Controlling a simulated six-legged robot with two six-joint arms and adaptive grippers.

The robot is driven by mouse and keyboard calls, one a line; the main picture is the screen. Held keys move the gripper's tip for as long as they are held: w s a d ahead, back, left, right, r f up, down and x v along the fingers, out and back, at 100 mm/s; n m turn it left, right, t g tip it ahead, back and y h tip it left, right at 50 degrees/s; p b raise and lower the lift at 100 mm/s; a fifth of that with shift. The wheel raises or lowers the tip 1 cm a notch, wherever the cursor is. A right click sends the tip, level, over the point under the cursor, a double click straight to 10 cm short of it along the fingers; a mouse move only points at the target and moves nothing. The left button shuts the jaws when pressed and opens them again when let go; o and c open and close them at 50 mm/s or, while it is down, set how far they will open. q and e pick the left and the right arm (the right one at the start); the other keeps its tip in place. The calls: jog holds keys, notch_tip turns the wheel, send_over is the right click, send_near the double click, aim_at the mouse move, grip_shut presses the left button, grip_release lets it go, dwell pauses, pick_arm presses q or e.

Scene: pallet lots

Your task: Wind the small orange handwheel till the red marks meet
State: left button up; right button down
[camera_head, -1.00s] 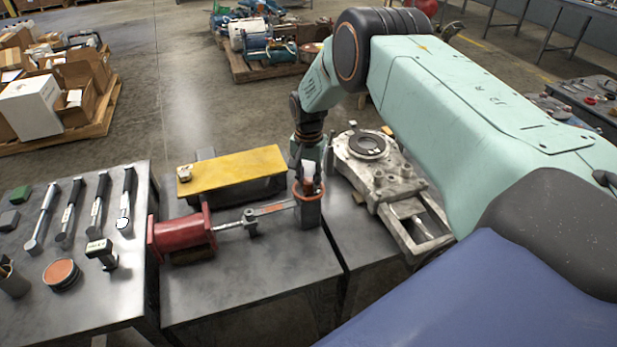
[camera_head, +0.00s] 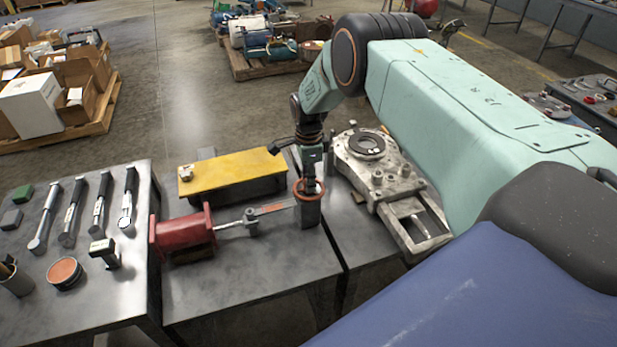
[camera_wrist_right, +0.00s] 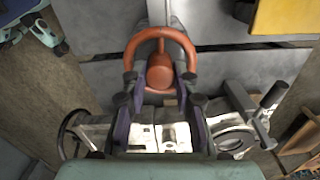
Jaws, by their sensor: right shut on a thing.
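The small orange handwheel (camera_head: 297,191) sits on top of a grey upright block (camera_head: 308,213) at the right end of the front bench. In the right wrist view its rim (camera_wrist_right: 160,33) arcs above a round orange hub (camera_wrist_right: 160,72). My right gripper (camera_head: 311,183) points down onto the wheel from above. In the right wrist view its fingers (camera_wrist_right: 159,80) are at the wheel, on both sides of the hub, and the gripper is shut on the wheel.
A red flanged cylinder (camera_head: 184,236) with a grey rod lies left of the block. A yellow plate (camera_head: 232,171) lies behind it. A grey metal casting (camera_head: 380,165) stands close on the right. Several tools (camera_head: 100,208) lie on the left bench. The bench front (camera_head: 255,280) is clear.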

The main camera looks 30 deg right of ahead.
jog(key=m, duration=0.5)
jog(key=shift+w+d+r+m, duration=0.1)
jog(key=shift+w+r+m, duration=0.1)
jog(key=shift+m, duration=0.1)
jog(key=m+p, duration=0.1)
jog(key=m, duration=0.3)
jog(key=shift+m, duration=0.4)
jog(key=c, duration=1.4)
grip_release()
jog(key=o, duration=0.4)
jog(key=shift+s+f, duration=0.1)
jog(key=shift+s, duration=0.05)
jog(key=shift+c, duration=0.2)
notch_tip(320, 180, up, 12)
